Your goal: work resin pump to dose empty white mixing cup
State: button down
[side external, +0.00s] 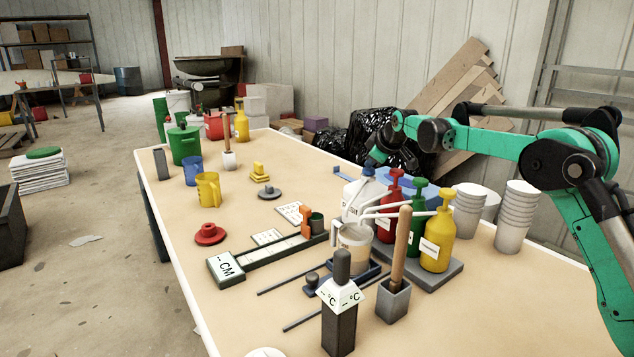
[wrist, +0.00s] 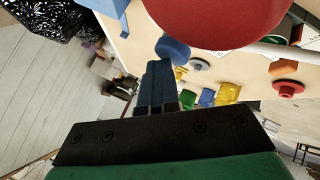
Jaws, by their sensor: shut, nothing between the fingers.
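A white bottle (side external: 356,200) with a blue pump head (side external: 368,171) stands at the back left of a row of pump bottles; its printed label is only partly readable. My gripper (side external: 374,158) is shut and empty, right at the blue pump head. In the wrist view the closed fingers (wrist: 159,66) point at the blue head (wrist: 172,48); I cannot tell whether they touch it. A pale cup with a handle (side external: 354,242) stands in front of the bottles, under the white spouts. Its inside is not clear to see.
Red (side external: 390,208), green (side external: 415,230) and yellow (side external: 438,235) pump bottles stand close beside the white one. The red head (wrist: 215,15) looms near my fingers. A wooden-handled tool stands in a grey holder (side external: 393,300). Stacked white cups (side external: 515,215) are at right.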

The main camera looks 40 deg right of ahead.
aim_at(371, 170)
jog(key=shift+f, duration=0.55)
jog(key=shift+s+a+r, duration=0.1)
jog(key=shift+a+r, duration=0.05)
jog(key=shift+r, duration=3.1)
